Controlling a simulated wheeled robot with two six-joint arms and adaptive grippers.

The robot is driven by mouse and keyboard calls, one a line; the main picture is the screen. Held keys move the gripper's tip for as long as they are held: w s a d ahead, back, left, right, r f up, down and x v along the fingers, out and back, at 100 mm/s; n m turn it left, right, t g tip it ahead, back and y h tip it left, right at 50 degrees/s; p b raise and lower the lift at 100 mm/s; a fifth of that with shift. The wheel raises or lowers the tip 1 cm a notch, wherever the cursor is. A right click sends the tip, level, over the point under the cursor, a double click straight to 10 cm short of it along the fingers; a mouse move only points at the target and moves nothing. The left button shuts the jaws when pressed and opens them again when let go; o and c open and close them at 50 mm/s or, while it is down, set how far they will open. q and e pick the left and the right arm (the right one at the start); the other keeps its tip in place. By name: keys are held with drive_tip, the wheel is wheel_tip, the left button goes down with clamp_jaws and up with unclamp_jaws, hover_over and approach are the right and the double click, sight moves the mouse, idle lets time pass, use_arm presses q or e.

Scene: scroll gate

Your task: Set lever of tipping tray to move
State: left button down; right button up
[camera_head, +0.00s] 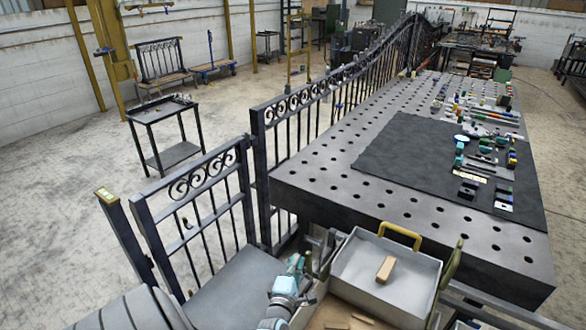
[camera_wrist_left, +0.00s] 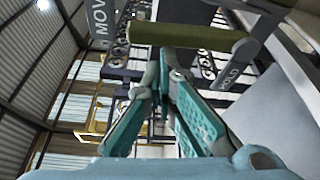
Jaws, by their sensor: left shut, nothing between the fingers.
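The tipping tray (camera_head: 345,262) is a grey metal tray at the lower middle of the head view, with a yellow handle (camera_head: 400,234) on its far side and a wooden block (camera_head: 385,269) inside. My left gripper (camera_head: 297,262), teal, is left of the tray. In the left wrist view its fingers (camera_wrist_left: 163,62) are shut and empty, with tips just below an olive lever bar (camera_wrist_left: 185,34); contact is unclear. A MOVE plate (camera_wrist_left: 98,20) stands upper left of the bar and a HOLD plate (camera_wrist_left: 230,76) lower right. My right gripper is out of view.
A perforated steel table (camera_head: 330,175) with a dark mat (camera_head: 410,150) and several tools lies beyond the tray. A scrollwork gate (camera_head: 200,215) stands left of my gripper. A small black cart (camera_head: 165,105) stands on open floor farther left.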

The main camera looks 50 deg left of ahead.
use_arm(q)
drive_tip(key=shift+d+r, duration=0.1)
idle(0.5)
drive_tip(key=s+d, duration=0.1)
drive_tip(key=s, duration=0.8)
drive_tip(key=shift+s+d, duration=0.2)
drive_tip(key=shift+d, duration=0.15)
idle(0.3)
